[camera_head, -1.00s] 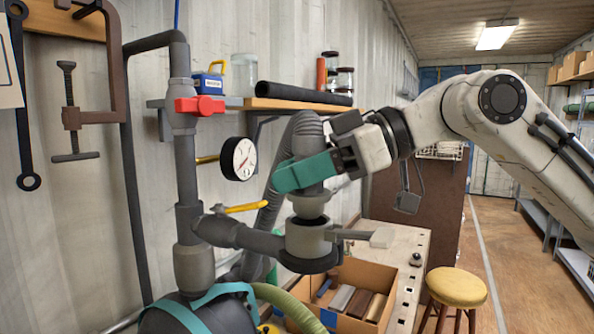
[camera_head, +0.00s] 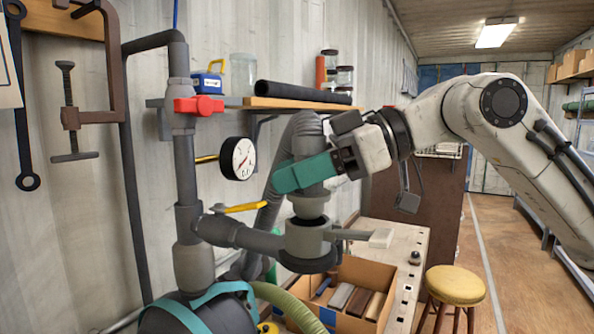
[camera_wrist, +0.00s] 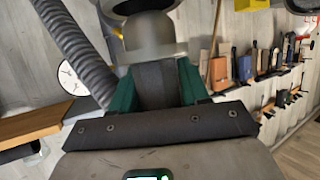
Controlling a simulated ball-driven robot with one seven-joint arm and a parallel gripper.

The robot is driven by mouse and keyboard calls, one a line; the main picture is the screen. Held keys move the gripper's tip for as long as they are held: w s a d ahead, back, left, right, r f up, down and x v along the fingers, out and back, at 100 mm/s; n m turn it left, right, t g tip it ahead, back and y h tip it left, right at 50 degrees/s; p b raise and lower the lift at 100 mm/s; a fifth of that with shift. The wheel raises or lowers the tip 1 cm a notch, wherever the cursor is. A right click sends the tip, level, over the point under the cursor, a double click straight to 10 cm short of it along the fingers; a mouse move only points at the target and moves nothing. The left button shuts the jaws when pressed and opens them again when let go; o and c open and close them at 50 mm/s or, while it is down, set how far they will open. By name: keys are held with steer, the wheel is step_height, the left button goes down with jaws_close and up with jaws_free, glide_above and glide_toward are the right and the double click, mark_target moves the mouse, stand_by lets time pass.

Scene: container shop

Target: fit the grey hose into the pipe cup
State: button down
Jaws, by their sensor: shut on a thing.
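The grey ribbed hose (camera_head: 268,205) arches up behind my gripper and turns down into a smooth grey end with a dark tip (camera_head: 308,206). My gripper (camera_head: 306,173), with green fingers, is shut around this end. The pipe cup (camera_head: 304,240) is a round grey cup on the end of a side pipe. The hose end stands roughly upright over its mouth; I cannot tell whether the tip is inside or just above the rim. In the wrist view the hose (camera_wrist: 85,55) runs at left, and its end (camera_wrist: 156,86) sits between the green fingers, with the grey cup (camera_wrist: 150,35) beyond.
A yellow lever (camera_head: 240,208), a pressure gauge (camera_head: 237,158) and a red valve handle (camera_head: 199,105) are on or near the pipework at left. A cardboard box (camera_head: 352,272) of parts lies below the cup on a bench (camera_head: 408,285). A yellow stool (camera_head: 455,286) stands at right.

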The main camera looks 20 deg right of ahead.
steer(key=shift+f+b, duration=0.7)
steer(key=shift+f, duration=0.65)
stand_by(1.4)
steer(key=shift+c, duration=2.4)
jaws_free()
steer(key=b+v, duration=0.1)
steer(key=v, duration=0.9)
steer(key=shift+s+d+b, duration=0.15)
steer(key=shift+d+b, duration=0.2)
steer(key=shift+b, duration=0.05)
steer(key=shift+r, duration=0.1)
